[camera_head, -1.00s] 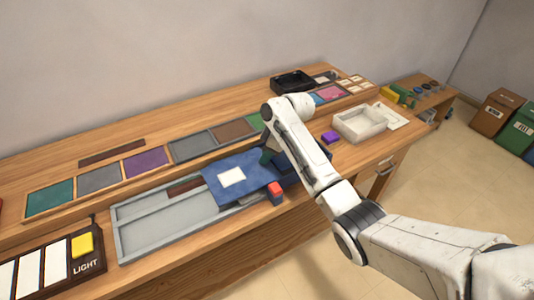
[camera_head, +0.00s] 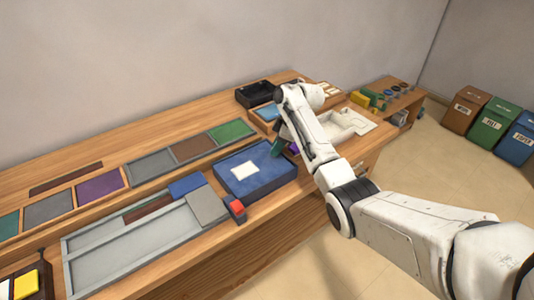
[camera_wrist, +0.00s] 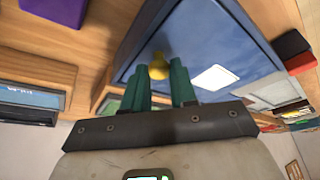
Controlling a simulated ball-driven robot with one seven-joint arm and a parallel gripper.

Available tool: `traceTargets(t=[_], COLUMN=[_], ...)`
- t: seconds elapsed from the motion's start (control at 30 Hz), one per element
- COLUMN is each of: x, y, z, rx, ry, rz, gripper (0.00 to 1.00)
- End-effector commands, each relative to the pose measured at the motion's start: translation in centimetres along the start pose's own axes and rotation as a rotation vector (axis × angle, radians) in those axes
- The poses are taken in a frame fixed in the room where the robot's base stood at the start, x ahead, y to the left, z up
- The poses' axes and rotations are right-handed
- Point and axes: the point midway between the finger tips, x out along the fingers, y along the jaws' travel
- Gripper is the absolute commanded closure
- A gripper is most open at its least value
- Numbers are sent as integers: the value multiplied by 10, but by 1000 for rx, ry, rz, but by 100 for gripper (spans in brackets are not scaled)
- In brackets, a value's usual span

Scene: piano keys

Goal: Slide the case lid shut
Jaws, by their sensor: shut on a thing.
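The blue case (camera_head: 262,188) stands at the right end of a long grey tray. Its blue lid (camera_head: 268,160), with a white label (camera_head: 244,170), lies over the case. A thin gap at the right end cannot be ruled out. The lid also shows in the wrist view (camera_wrist: 200,45), with a brass knob (camera_wrist: 158,67) near its edge. My gripper (camera_wrist: 160,74) has its green fingers on both sides of the knob and is shut on it. In the head view my gripper (camera_head: 280,146) is at the lid's right end, partly hidden by my arm.
The grey tray (camera_head: 125,245) lies open to the left. A red-topped block (camera_head: 236,208) stands at the case's front left corner. A purple block (camera_head: 291,149) and a white box (camera_head: 342,124) are right of my gripper. Coloured panels (camera_head: 98,187) line the back.

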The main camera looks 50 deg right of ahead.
Motion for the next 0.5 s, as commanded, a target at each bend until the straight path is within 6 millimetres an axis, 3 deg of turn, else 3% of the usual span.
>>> traceTargets(t=[0.43,0.47,0.5], x=[-3,-3,-3], y=[6,7,7], z=[6,6,6], rx=[2,3,3], ry=[0,-1,-1], rz=[6,6,6], gripper=[100,71,68])
